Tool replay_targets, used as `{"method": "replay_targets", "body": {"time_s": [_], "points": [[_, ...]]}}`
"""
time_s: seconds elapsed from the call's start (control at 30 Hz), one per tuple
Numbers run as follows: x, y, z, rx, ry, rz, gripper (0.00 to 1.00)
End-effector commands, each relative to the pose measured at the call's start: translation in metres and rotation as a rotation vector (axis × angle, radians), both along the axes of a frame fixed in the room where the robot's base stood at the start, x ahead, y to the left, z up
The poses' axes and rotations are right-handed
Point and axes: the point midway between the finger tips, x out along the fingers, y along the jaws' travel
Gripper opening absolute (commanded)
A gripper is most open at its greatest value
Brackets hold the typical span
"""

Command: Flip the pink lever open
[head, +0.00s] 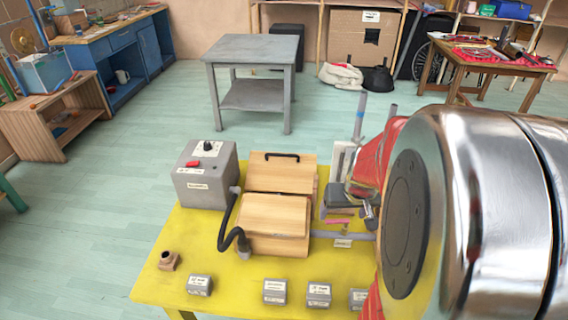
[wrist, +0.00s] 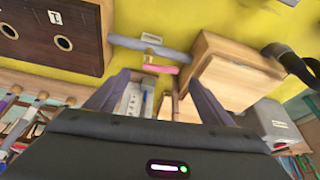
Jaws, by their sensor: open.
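The pink lever (wrist: 160,69) lies beside a grey pipe (wrist: 135,44) in the wrist view, roughly parallel to it. In the head view the pink lever (head: 337,222) shows small, just above the grey pipe (head: 358,236) on the yellow table, and a small tag hangs at the pipe. My gripper (wrist: 158,80) is open and empty, its two fingers spread to either side of the view below the lever. The lever appears between and beyond the fingertips; I cannot tell the exact gap. In the head view my arm hides much of the right side.
A wooden box (head: 273,217) stands left of the pipe on the yellow table (head: 160,284). A grey control box (head: 205,174) with a black hose (head: 228,232) is farther left. Small grey blocks (head: 275,291) line the front edge. A dark wooden box with holes (wrist: 55,35) is nearby.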

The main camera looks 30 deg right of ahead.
Motion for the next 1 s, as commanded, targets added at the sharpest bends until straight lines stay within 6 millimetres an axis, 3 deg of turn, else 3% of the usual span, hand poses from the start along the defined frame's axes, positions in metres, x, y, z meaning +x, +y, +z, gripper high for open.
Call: {"method": "replay_targets", "body": {"time_s": [0.5,0.9,1.0], "points": [[0.017,-0.008,-0.045,0.001,0.0,0.0,0.76],[0.019,-0.009,-0.05,0.0,-0.001,0.0,0.76],[0.019,-0.009,-0.05,0.0,-0.001,0.0,0.7]]}}
